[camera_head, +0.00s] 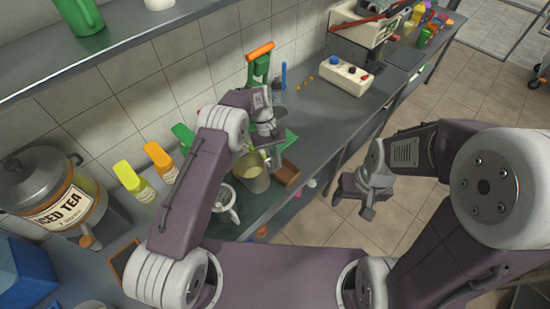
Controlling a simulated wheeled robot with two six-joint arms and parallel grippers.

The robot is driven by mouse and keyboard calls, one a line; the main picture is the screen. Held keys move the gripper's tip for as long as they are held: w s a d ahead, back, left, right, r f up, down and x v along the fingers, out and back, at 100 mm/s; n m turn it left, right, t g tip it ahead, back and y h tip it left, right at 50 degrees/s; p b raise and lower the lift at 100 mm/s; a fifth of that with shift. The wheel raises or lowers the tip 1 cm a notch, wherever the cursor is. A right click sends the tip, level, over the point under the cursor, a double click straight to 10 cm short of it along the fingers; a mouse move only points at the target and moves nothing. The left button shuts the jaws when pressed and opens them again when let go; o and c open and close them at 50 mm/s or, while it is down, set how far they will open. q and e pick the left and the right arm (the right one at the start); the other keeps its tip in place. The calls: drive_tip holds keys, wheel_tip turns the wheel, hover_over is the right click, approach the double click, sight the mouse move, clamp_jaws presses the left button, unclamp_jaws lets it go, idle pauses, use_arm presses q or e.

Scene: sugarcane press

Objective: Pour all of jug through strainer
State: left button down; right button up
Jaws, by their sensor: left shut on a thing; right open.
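A grey jug (256,183) with pale yellow liquid inside is in the middle of the head view, above the counter's front part. My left gripper (268,154) is shut on it at its far upper side, and my arm hides part of it. The jug looks close to upright. A whitish round vessel (231,214) with a handle stands just left of and nearer than the jug, partly behind my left arm. It may carry the strainer, but I cannot tell. My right gripper (358,196) is open and empty, out over the floor.
An iced tea dispenser (65,205) and yellow (134,182) and orange-capped (160,162) bottles stand left. A brown block (287,174) lies right of the jug.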

sight(262, 159)
use_arm(q)
drive_tip(key=shift+s+a+r+t+h+p, duration=0.15)
drive_tip(key=shift+r+h+p, duration=0.1)
drive_tip(key=shift+r+p, duration=0.25)
drive_tip(key=shift+w+a+r+t+h+p, duration=0.15)
drive_tip(key=shift+r+h+p, duration=0.15)
drive_tip(key=shift+p, duration=0.25)
drive_tip(key=a+h+b, duration=0.1)
drive_tip(key=s+a+r+t+h+b, duration=0.1)
drive_tip(key=h, duration=0.1)
drive_tip(key=s+a+r+m+t+h+b, duration=0.1)
drive_tip(key=shift+a+r+h, duration=0.2)
drive_tip(key=shift+a+h, duration=0.05)
drive_tip(key=shift+h, duration=0.1)
drive_tip(key=shift+s+a+r+m+t+h+b, duration=0.15)
drive_tip(key=shift+s+a+t+h+b, duration=0.1)
drive_tip(key=shift+a+h+b, duration=0.25)
drive_tip(key=shift+s+a+r+m+t+h+b, duration=0.15)
drive_tip(key=shift+s+a+t+h+b, duration=0.2)
drive_tip(key=shift+b, duration=0.3)
drive_tip(key=shift+r+p, duration=0.2)
drive_tip(key=shift+p, duration=0.15)
drive_tip(key=shift+w, duration=0.1)
drive_tip(key=shift+d, duration=0.1)
